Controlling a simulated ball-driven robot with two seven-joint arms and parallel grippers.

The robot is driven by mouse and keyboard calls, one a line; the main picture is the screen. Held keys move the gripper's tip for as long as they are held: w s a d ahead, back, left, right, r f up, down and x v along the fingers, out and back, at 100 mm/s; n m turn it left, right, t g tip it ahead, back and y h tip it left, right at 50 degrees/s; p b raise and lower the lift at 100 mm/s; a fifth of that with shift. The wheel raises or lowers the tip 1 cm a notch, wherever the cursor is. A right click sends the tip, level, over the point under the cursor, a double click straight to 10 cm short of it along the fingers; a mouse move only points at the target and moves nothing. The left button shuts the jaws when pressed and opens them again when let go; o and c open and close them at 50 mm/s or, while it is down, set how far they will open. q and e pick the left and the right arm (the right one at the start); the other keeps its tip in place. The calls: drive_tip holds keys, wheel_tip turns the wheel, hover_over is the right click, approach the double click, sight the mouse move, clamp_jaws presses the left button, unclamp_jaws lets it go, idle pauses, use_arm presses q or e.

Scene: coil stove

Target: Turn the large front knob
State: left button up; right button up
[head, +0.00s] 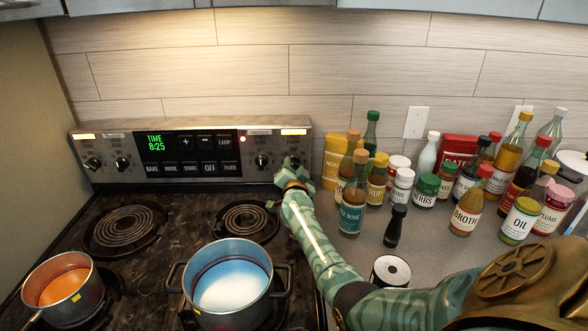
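The stove's back panel (215,183) has a pair of dark knobs on the left, one (92,163) beside the other (122,163), and a pair on the right. The inner right knob (262,161) is in plain view. My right gripper (291,168) is up against the panel at the outer right knob and largely covers it. Its fingers are too small and hidden to tell whether they are closed on that knob. My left gripper is not in view.
The back coils (125,230) are bare. A small red light (243,139) shows on the panel.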

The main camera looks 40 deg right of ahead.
idle(0.3)
drive_tip(key=m+p, duration=0.1)
drive_tip(key=m, duration=0.8)
drive_tip(key=shift+f+m, duration=0.1)
drive_tip(key=shift+m, duration=0.3)
idle(0.3)
drive_tip(key=o, duration=1)
drive_tip(key=p+v, duration=0.3)
drive_tip(key=v, duration=0.4)
drive_tip(key=shift+s+p, duration=0.2)
drive_tip(key=shift+p, duration=0.15)
